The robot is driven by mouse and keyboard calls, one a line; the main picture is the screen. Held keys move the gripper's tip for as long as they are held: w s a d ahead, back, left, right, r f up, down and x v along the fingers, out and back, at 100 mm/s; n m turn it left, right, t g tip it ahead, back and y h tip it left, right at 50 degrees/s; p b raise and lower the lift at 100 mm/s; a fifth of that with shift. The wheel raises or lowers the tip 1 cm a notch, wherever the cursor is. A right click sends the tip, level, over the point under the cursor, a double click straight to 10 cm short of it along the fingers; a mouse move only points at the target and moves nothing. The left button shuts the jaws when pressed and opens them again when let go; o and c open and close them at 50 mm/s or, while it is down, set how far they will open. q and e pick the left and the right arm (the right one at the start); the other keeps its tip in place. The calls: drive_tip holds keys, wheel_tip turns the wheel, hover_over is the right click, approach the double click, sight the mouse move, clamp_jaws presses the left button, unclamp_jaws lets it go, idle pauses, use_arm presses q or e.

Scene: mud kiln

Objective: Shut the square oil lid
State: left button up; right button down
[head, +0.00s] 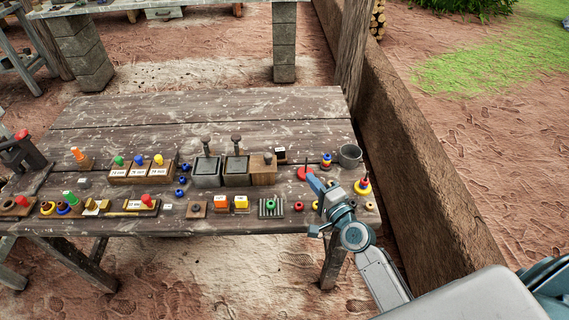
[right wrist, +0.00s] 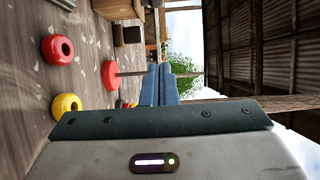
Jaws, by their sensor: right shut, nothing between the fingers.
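Two grey square tins stand side by side at the middle of the table, the left tin (head: 207,173) and the right tin (head: 237,172). Each has a dark knobbed post rising from its top. I cannot tell which is the oil tin or how its lid sits. A wooden box (head: 264,172) stands against the right tin's right side. My right gripper (head: 314,180) is shut and empty, to the right of the tins, near a red disc (head: 305,173). Its blue fingers also show together in the right wrist view (right wrist: 158,85). My left gripper is not in view.
A grey cup (head: 350,155) and a ring stack (head: 362,185) stand close to my right gripper. Wooden blocks with coloured knobs (head: 130,174) and small parts fill the front and left. The table's back planks (head: 210,110) are clear. A mud wall (head: 420,160) runs along the right.

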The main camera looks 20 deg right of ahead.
sight(263, 160)
drive_tip(key=w, duration=0.3)
drive_tip(key=w+a, duration=0.1)
drive_tip(key=w, duration=0.2)
drive_tip(key=w+p, duration=0.1)
drive_tip(key=w, duration=0.3)
drive_tip(key=shift+a+r, duration=0.1)
drive_tip(key=shift+a, duration=0.3)
drive_tip(key=a, duration=0.3)
drive_tip(key=shift+a+p, duration=0.1)
drive_tip(key=shift+p, duration=0.3)
drive_tip(key=shift+a, duration=0.4)
